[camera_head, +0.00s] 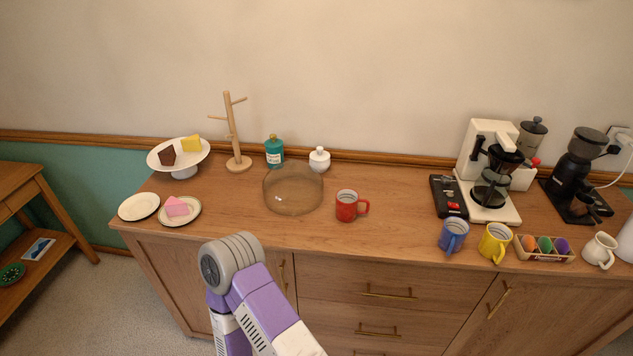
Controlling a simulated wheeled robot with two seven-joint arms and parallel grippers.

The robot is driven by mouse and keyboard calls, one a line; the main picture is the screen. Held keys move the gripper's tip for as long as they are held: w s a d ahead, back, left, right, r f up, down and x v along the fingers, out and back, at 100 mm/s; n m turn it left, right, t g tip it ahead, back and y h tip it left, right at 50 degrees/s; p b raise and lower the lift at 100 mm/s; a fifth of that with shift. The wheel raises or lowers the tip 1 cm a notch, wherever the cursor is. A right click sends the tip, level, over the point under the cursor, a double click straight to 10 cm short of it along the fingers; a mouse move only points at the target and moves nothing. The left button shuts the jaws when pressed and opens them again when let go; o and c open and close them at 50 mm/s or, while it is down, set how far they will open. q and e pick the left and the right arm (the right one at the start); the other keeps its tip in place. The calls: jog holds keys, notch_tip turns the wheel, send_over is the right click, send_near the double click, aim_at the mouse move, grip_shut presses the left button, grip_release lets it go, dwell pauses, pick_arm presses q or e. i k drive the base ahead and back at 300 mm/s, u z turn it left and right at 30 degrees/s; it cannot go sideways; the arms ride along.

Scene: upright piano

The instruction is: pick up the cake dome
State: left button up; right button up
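The cake dome (293,190) looks like a clear, slightly brownish transparent round cover. It stands on the wooden sideboard top (400,215), left of the red mug (347,205), with the wood showing through it. A knob or handle on it cannot be made out. A purple and white link of my own arm with a grey round joint shows at the bottom, in front of the sideboard and below the dome. Neither of my grippers is in view.
A teal bottle (274,152) and white lidded jar (319,159) stand close behind the dome. A wooden mug tree (233,135), cake stand (178,155) and plates are left. The coffee maker (489,165) and mugs are right. Bare wood lies in front of the dome.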

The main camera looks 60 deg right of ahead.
aim_at(291, 187)
jog(key=z, duration=1.1)
jog(key=i, duration=0.1)
jog(key=z, duration=0.15)
